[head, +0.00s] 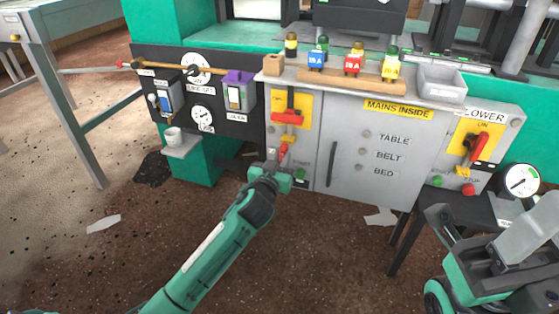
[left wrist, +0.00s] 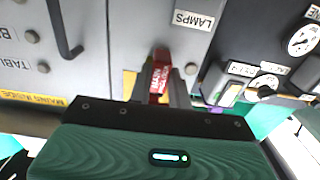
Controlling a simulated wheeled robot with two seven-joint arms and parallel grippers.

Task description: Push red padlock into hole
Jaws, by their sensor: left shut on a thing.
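My left gripper (head: 281,163) is at the front of the grey cabinet, at its left part, below a yellow switch plate (head: 305,104) with a red handle (head: 287,117). It is shut on the red padlock (head: 284,150). In the left wrist view the red padlock (left wrist: 160,76), with white lettering, sits between the dark fingers (left wrist: 160,88), with yellow beside and behind it. The hole is hidden or too small to make out, and I cannot tell whether the padlock touches the cabinet. Parts of my right arm show at the lower right; its fingertips are not clear.
A wooden rack (head: 350,80) with several coloured plugs and a grey tray (head: 442,84) stand on the cabinet top. A black handle (head: 331,164) sticks out from the cabinet door.

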